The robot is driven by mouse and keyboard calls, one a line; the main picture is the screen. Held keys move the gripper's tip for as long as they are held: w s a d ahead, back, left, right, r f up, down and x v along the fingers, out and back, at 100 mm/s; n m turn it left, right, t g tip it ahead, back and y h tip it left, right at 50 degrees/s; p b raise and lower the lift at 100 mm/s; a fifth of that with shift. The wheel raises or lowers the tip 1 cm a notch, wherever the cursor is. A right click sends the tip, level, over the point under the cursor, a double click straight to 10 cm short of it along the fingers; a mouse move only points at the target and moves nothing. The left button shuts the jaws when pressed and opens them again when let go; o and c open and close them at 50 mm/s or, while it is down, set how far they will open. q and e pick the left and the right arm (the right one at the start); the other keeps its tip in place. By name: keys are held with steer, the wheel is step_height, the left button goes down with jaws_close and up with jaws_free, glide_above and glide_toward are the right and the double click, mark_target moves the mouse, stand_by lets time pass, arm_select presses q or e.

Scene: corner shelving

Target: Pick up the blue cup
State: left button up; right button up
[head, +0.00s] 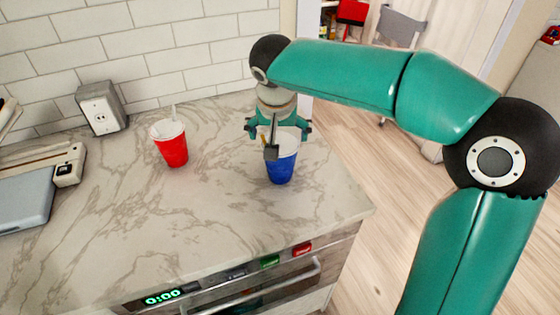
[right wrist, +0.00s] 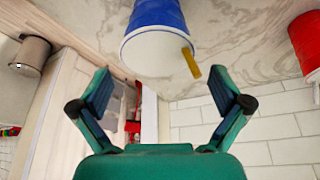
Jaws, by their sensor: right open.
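The blue cup (head: 281,169) stands upright on the marble counter, near its right edge. My left gripper is not in view.
A red cup (head: 171,144) with a white stick in it stands on the counter to the left. A grey-blue appliance (head: 25,202) lies at the far left. The counter (head: 215,205) between the cups is clear.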

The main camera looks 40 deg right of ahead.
mark_target(280, 172)
steer(key=x, duration=0.5)
steer(key=shift+s, duration=0.25)
steer(key=c, duration=0.7)
